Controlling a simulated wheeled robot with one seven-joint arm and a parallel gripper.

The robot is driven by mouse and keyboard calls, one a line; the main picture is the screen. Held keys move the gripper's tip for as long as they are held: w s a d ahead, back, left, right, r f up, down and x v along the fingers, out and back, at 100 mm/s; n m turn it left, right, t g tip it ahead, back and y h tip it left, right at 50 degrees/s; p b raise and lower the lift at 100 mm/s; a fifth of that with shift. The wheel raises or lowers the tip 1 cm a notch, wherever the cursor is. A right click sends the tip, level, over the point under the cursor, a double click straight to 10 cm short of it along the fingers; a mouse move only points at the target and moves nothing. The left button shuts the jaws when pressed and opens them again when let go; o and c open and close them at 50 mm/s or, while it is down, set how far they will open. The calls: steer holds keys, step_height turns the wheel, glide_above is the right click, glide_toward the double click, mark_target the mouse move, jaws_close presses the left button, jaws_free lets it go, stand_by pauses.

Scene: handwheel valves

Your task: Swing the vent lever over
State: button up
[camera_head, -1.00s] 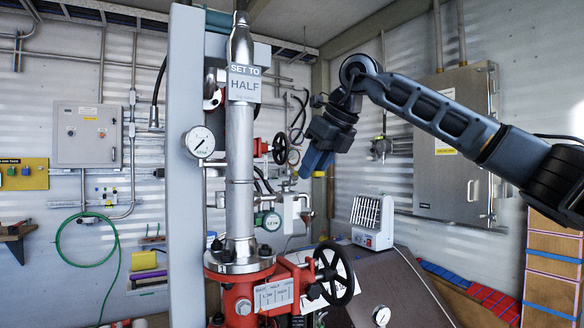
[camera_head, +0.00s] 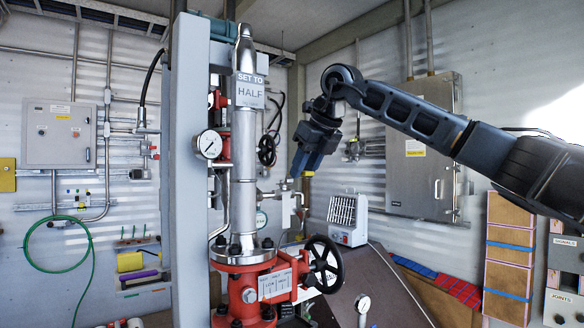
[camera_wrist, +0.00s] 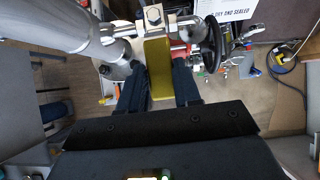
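The vent lever is a flat yellow bar (camera_wrist: 158,68) in the wrist view, running from a bolted silver fitting (camera_wrist: 153,15) down between my fingers. My gripper (camera_wrist: 160,85) has one dark finger on each side of it, with little or no gap visible. Whether the fingers press on it cannot be told. In the head view my gripper (camera_head: 308,165) points down, right of the tall silver column (camera_head: 244,130). Most of the lever is hidden there.
A black handwheel (camera_head: 323,264) on the red valve body (camera_head: 243,297) stands below my gripper. A gauge (camera_head: 209,144) sits left of the column. A white heater (camera_head: 347,219) stands to the right. A grey cabinet (camera_head: 420,150) hangs on the wall behind my arm.

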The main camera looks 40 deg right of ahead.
steer(key=shift+o, duration=1.4)
steer(key=shift+d, duration=0.2)
steer(key=shift+o, duration=0.6)
steer(key=shift+a, duration=0.1)
steer(key=shift+r+p, duration=1.95)
steer(key=shift+r, duration=1.05)
